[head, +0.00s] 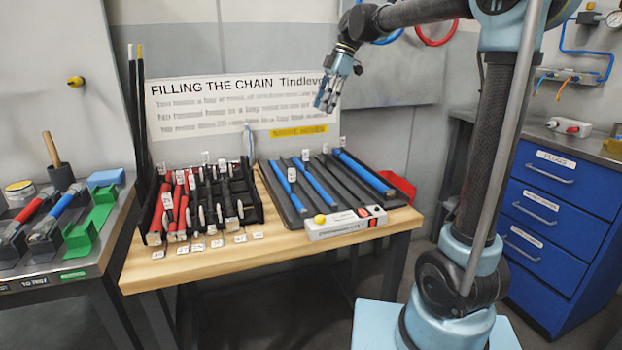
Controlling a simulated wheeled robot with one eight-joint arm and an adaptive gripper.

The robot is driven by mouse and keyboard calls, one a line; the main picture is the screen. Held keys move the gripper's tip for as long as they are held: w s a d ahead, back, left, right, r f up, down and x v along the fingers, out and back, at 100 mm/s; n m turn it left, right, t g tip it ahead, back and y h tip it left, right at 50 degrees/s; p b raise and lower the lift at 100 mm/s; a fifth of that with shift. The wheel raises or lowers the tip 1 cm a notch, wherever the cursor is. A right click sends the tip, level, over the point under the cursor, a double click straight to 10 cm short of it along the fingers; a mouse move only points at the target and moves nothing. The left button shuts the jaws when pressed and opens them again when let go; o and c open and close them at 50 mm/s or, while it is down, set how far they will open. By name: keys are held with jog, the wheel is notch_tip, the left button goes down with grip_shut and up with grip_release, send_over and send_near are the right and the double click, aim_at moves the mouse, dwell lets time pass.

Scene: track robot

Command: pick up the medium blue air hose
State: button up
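Three blue hoses lie in slots of a black rack (349,183) on the wooden table. The left one (288,188) looks shortest and the right one (363,172) looks longest. The middle one (315,182) looks in between, so it appears to be the medium blue air hose, though the lengths are close. My gripper (327,101) is in the air above and behind the rack, in front of the wall sign, with its fingers pointing down. It is apart from the hoses and nothing shows in it. Its fingers are too small to tell open from shut.
A black rack (262,208) with red and black pieces stands left on the wooden table (205,262). A white switch box (346,222) sits at the front of the hose rack. Another bench is at left, and a blue drawer cabinet (548,215) at right.

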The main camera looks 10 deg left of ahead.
send_near(307, 150)
jog(key=w+a+x, duration=0.1)
jog(key=x, duration=0.4)
jog(key=shift+s+d+x, duration=0.1)
jog(key=shift+d+x, duration=0.05)
jog(key=shift+x, duration=0.8)
jog(key=shift+s+d+x, duration=0.1)
jog(key=shift+x, duration=0.8)
jog(key=shift+s+d+x, duration=0.1)
jog(key=shift+d+x, duration=0.05)
jog(key=shift+x, duration=0.8)
jog(key=shift+c, duration=0.5)
grip_shut()
